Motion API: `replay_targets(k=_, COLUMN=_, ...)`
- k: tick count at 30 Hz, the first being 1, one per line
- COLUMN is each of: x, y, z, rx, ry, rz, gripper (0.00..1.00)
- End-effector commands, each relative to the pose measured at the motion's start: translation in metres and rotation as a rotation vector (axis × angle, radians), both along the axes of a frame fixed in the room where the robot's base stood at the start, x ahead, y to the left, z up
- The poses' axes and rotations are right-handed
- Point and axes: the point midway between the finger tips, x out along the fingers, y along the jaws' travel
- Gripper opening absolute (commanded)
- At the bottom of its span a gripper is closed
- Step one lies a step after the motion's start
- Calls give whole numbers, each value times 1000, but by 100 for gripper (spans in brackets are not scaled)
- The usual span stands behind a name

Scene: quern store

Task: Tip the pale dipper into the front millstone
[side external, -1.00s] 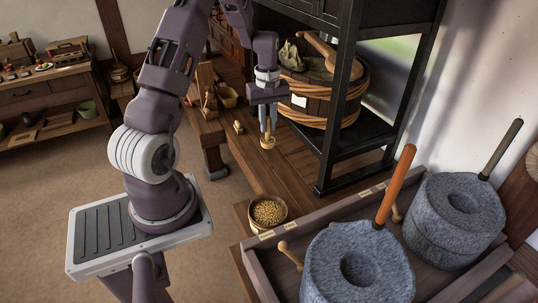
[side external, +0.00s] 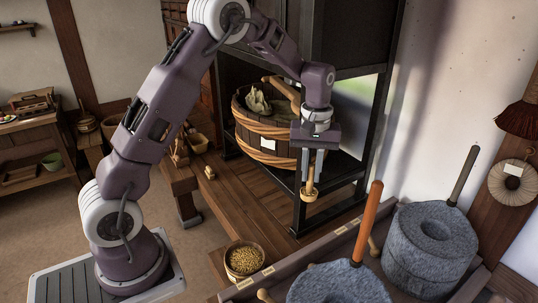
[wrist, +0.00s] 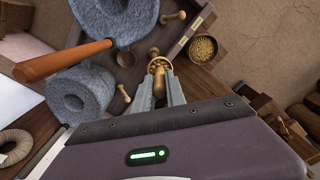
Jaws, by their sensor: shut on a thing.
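My gripper (side external: 311,178) points down and is shut on the pale dipper (side external: 309,194), a small wooden cup with a short upright handle. It hangs above the plank bench, left of the trough, in the side view. In the wrist view the dipper (wrist: 159,65) sits between the fingertips (wrist: 160,82) with yellow grain showing in it. The front millstone (side external: 330,288), grey with an orange handle, is cut off at the bottom of the side view. It also shows at the top of the wrist view (wrist: 118,18). The dipper is apart from it.
A second millstone (side external: 430,245) with a dark handle stands behind right in the trough. A bowl of grain (side external: 244,261) is on the bench left of the trough. A black shelf frame (side external: 305,185) and a rope-bound tub (side external: 262,130) stand behind the gripper.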

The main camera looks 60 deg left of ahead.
Motion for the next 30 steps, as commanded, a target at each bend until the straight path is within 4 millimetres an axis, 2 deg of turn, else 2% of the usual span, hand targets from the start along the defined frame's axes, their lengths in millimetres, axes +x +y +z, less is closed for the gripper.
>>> replay_targets(k=1, x=5, y=-32, z=0, rx=0, ry=0, rz=-74, gripper=0)
replay_targets(k=3, x=7, y=-70, z=0, rx=1, ry=-1, rz=-159, gripper=0)
replay_targets(k=6, x=6, y=-114, z=0, rx=1, ry=1, rz=-258, gripper=0)
replay_targets(k=9, x=2, y=-149, z=0, rx=0, ry=-1, rz=-336, gripper=0)
replay_targets(k=12, x=-3, y=-175, z=0, rx=0, ry=0, rz=-395, gripper=0)
replay_targets(k=20, x=-18, y=-225, z=-1, rx=0, ry=0, rz=-507, gripper=0)
replay_targets(k=26, x=-17, y=-221, z=-46, rx=0, ry=5, rz=-498, gripper=0)
replay_targets(k=30, x=-17, y=-220, z=-86, rx=0, ry=6, rz=-497, gripper=0)
